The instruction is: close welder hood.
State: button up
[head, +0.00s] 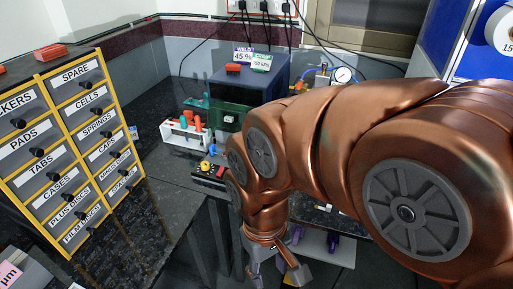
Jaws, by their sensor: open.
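A dark blue-grey box with a dark green front (238,95) stands on the back counter in the head view. It looks to be the welder, with the green part as its hood. My arm covers its lower right, so I cannot tell how far the hood is open. My gripper (276,272) hangs low at the bottom centre, in front of and below the counter edge. Its grey fingers are apart, nothing shows between them, and it is well away from the box.
A labelled drawer cabinet (70,150) stands at left. A white rack of coloured-handled tools (185,135) and a small black button box (208,172) are left of my arm. A pressure gauge (343,75) stands behind it. Dark counter between cabinet and rack is mostly clear.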

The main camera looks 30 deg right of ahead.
aim_at(231, 129)
jog(key=u, duration=0.55)
jog(key=k, duration=1.3)
jog(key=z, duration=0.1)
jog(key=i, duration=0.55)
jog(key=z, duration=0.8)
jog(key=i, duration=1.2)
jog(key=u, duration=0.6)
